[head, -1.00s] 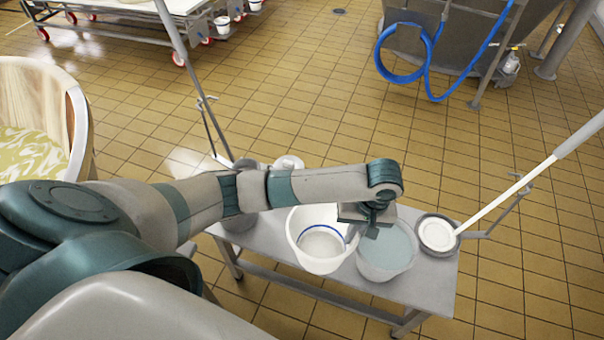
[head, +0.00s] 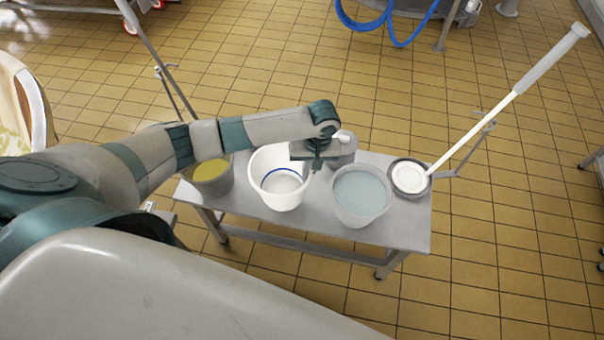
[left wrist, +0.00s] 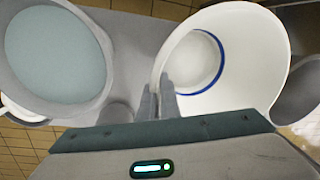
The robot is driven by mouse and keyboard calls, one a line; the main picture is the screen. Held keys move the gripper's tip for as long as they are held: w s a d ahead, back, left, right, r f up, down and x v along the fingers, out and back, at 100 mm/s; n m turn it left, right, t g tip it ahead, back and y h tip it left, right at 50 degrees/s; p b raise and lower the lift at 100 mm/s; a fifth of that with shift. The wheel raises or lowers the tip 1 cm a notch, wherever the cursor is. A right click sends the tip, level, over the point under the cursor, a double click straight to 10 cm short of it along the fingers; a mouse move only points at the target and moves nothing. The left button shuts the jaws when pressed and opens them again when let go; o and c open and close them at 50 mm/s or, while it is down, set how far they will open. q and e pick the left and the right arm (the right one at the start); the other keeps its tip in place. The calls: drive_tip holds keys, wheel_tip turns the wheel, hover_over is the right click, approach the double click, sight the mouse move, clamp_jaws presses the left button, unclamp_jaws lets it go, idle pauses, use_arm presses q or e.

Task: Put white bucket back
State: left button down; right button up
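The white bucket (head: 266,163) with a blue ring low inside is upright at the middle of the grey metal table (head: 400,230). It fills the upper right of the left wrist view (left wrist: 240,50). My left gripper (head: 316,163) is at its right far rim. In the left wrist view the two fingertips (left wrist: 157,95) are close together with the bucket's wall between them. I cannot tell whether the bucket's base touches the table. My right gripper is not in view.
A grey bucket of pale blue liquid (head: 361,193) stands to the right, a bucket with yellow contents (head: 210,175) to the left. A grey container (head: 345,148) stands behind. A long-handled white tool (head: 470,130) rests in a round holder at the table's right end.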

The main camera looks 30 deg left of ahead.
sight(300, 185)
use_arm(q)
drive_tip(key=shift+w+a+f, duration=0.35)
drive_tip(key=shift+a+f, duration=0.05)
drive_tip(key=shift+a, duration=0.2)
drive_tip(key=shift+w+a+f, duration=0.3)
drive_tip(key=shift+a+f, duration=0.05)
drive_tip(key=shift+a, duration=0.2)
drive_tip(key=shift+f, duration=0.2)
wheel_tip(300, 185, down, 3)
drive_tip(key=shift+r+p, duration=0.15)
drive_tip(key=shift+p, duration=0.3)
drive_tip(key=shift+f, duration=0.55)
drive_tip(key=c, duration=2)
unclamp_jaws()
